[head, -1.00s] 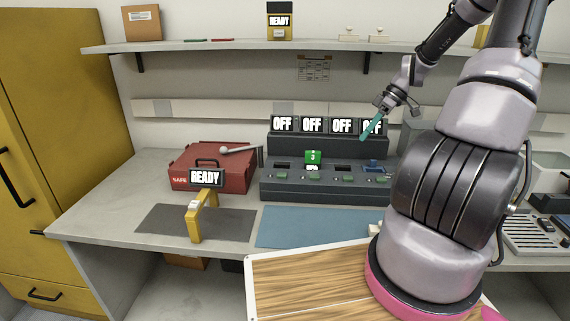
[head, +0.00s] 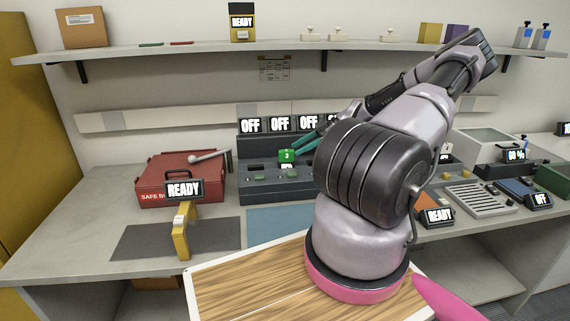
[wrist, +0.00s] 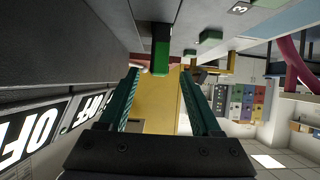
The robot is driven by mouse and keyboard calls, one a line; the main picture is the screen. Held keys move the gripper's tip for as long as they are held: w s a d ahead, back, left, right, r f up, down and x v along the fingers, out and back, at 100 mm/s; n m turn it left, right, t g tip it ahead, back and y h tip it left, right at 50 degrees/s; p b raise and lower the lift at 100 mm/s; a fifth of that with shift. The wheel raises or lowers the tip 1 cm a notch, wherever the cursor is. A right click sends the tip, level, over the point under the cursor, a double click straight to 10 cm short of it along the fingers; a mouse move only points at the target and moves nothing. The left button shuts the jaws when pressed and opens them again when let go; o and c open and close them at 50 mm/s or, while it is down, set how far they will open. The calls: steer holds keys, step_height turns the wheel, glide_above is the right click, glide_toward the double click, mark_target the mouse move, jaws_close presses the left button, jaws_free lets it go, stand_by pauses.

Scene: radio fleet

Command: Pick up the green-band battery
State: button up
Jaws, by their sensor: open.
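A green block marked 3 (head: 287,156) stands up from the dark charging station (head: 262,186) in the head view. I take it for the green-band battery; a band is too small to make out. My gripper (head: 299,146) is just right of it in the picture, its teal fingers stretched to the left. In the wrist view, a green upright piece (wrist: 161,48), likely the same battery, shows ahead between the two open fingertips (wrist: 160,74). The gripper is open with nothing between its fingers. My arm hides the station's right part.
OFF displays (head: 280,125) line the station's raised back, close beside my gripper. A red case (head: 180,183) and a yellow stand with a READY sign (head: 181,232) are to the left. A shelf (head: 200,50) runs above. The blue mat (head: 273,226) looks clear.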

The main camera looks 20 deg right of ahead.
mark_target(288, 150)
steer(key=a, duration=0.1)
steer(key=w+a, duration=0.1)
steer(key=a+f, duration=0.1)
steer(key=a, duration=0.1)
steer(key=shift+w, duration=0.15)
steer(key=shift+w+a+f, duration=0.2)
steer(key=shift+a+f, duration=0.2)
steer(key=shift+a, duration=0.05)
jaws_close()
